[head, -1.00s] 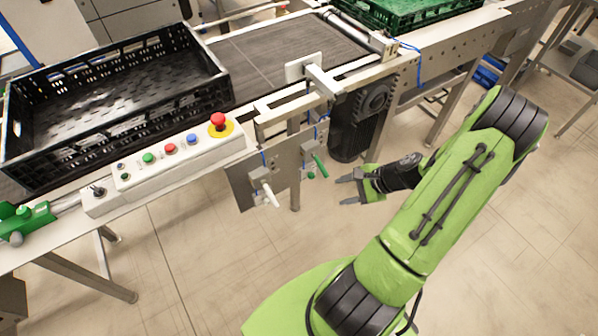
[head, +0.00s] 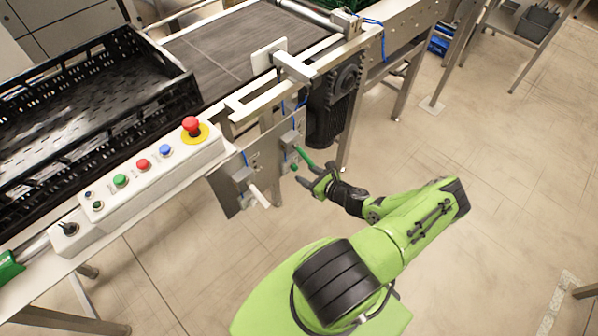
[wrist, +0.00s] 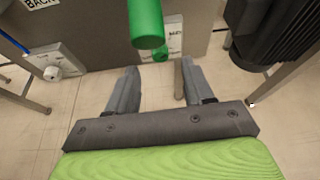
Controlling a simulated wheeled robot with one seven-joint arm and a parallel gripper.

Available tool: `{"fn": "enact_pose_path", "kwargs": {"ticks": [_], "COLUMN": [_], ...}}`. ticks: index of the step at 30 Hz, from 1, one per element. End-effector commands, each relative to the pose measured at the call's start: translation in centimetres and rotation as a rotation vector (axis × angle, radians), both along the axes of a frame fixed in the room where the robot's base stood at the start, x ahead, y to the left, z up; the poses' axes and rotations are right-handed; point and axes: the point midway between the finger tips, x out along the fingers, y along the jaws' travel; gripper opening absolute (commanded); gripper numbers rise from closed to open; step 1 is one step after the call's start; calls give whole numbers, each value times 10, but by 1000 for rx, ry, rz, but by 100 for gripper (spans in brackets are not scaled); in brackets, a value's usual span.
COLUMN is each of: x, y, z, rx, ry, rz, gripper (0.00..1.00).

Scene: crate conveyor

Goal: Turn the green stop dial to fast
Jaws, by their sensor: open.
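The green dial handle (head: 305,157) sticks out from the metal plate under the conveyor's side in the head view. In the wrist view the green handle (wrist: 146,24) hangs large at the top centre, ahead of and between the fingers. My gripper (head: 310,184) is open and empty, close to the handle's end in the head view. The fingers show in the wrist view (wrist: 155,82) with a gap between them. I cannot tell whether a finger touches the handle. Any speed markings are too small to read.
A white handle (head: 259,195) sits on the same plate (head: 228,187), left of the green one. A red stop button (head: 191,125) tops the button panel (head: 150,172). A black crate (head: 85,110) is on the conveyor. A dark motor (head: 327,118) hangs just behind the handle. Floor at right is clear.

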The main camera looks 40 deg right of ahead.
Motion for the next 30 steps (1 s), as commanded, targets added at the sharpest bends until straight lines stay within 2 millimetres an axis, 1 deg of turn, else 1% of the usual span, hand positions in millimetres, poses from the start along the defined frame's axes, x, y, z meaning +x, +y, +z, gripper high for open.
{"fn": "enact_pose_path", "kwargs": {"ticks": [1, 3, 6, 10, 16, 17, 24, 26, 27, 30], "x": [11, 24, 36, 44, 44, 44, 43, 43, 43, 43], "y": [1, 1, 1, 0, 0, 0, 0, 0, 0, 0], "z": [-7, -12, -17, -19, -18, -18, -18, -18, -18, -18], "rx": [-2, -1, 0, -2, -2, -2, -1, -1, -1, 0], "ry": [0, 0, 1, 1, 1, 1, 1, 1, 1, 1], "rz": [3, 3, 2, 1, 1, 1, 2, 2, 2, 2], "gripper": [52, 52, 52, 52, 52, 49, 12, 3, 0, 0]}}
